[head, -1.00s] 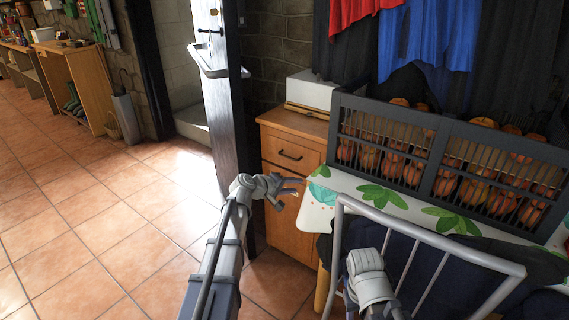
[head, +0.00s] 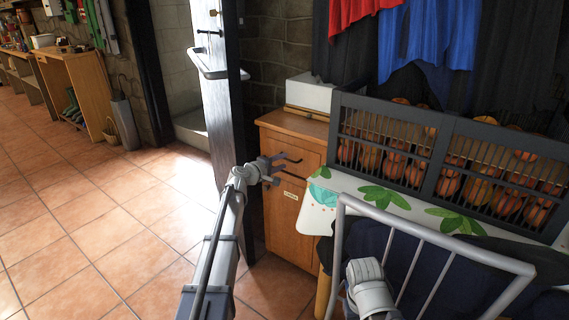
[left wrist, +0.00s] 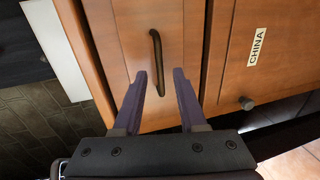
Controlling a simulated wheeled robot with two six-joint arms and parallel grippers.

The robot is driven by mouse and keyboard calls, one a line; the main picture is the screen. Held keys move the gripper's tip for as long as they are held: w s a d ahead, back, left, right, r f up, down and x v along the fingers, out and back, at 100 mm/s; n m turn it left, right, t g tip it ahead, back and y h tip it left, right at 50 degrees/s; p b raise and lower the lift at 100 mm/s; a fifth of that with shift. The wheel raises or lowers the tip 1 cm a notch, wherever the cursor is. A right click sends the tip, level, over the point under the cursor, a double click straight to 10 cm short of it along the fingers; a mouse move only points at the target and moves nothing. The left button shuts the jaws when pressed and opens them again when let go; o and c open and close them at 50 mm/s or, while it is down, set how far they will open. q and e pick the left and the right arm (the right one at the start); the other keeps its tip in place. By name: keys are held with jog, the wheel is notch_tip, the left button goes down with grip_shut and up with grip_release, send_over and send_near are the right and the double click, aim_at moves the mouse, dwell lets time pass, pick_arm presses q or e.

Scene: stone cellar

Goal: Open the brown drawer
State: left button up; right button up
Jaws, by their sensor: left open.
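The brown drawer (left wrist: 170,22) is the upper front of a small wooden cabinet (head: 289,219) and looks shut. Its dark bar handle (left wrist: 156,57) shows in the left wrist view, just beyond and between my fingertips. My left gripper (left wrist: 159,76) is open and empty, its two fingers pointing at the drawer front. In the head view my left gripper (head: 284,161) is in front of the drawer and partly hides it and its handle. My right arm shows at the bottom of the head view, but its fingers cannot be made out.
A white box (head: 311,92) stands on the cabinet. A metal chair frame (head: 435,235) and a table with a leaf-patterned cloth (head: 348,186) are at right. Tiled floor is clear at left.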

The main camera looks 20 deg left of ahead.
pick_arm(q)
jog(key=shift+x, duration=1.15)
grip_shut()
dwell(0.5)
